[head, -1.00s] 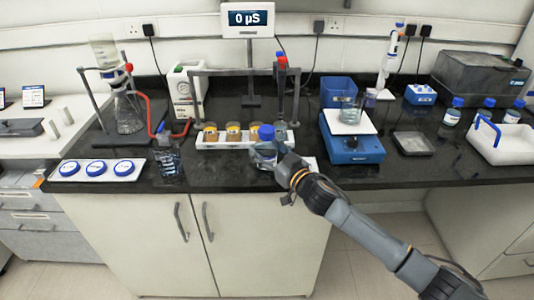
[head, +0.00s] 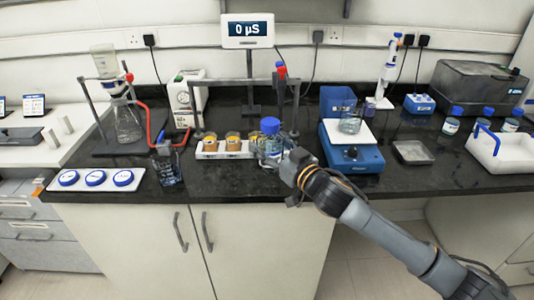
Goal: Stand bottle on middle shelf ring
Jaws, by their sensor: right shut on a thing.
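A clear bottle with a blue cap (head: 270,127) is upright in my right gripper (head: 285,160), in front of the white jar rack at mid-bench. The gripper is shut on it from the right and covers part of its lower body. The gap between the bottle and the bench is hard to judge. The middle shelf ring cannot be made out; only a dark horizontal edge (head: 290,14) shows at the top of the picture, above the display. My left gripper is not in view.
The jar rack (head: 208,154) stands behind the bottle, under a grey frame. A blue balance (head: 352,158) with a beaker stands just right. A dark beaker (head: 168,166) and a tray of blue-rimmed dishes (head: 68,187) are left. A 0 µS display (head: 248,30) rises behind.

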